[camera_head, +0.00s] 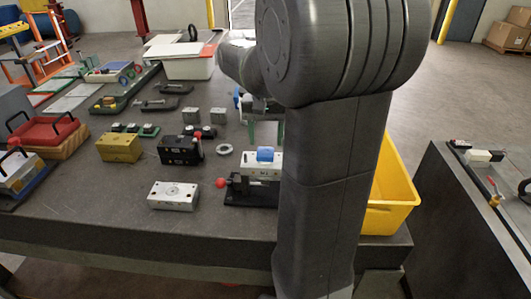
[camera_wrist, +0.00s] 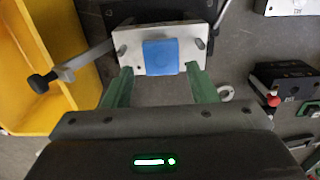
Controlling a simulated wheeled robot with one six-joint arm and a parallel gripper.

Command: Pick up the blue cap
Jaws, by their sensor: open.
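The blue cap (camera_head: 265,154) sits on top of a light metal block (camera_head: 262,170) held in a dark vise-like fixture (camera_head: 240,198) near the middle of the table. In the wrist view the blue cap (camera_wrist: 160,57) looks square and lies on the pale block (camera_wrist: 125,45). My gripper (camera_wrist: 160,75) is open, its two green fingers apart at either side of the cap's near edge. The cap is not held. In the head view my arm covers the right part of the fixture, and only a bit of a green finger shows behind the block.
A yellow bin (camera_head: 396,190) stands just right of the fixture; it also shows at left in the wrist view (camera_wrist: 30,100). A bar handle with a dark knob (camera_wrist: 40,82) sticks out toward it. A silver block (camera_head: 173,196), black block (camera_head: 180,150) and ring (camera_head: 224,149) lie to the left.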

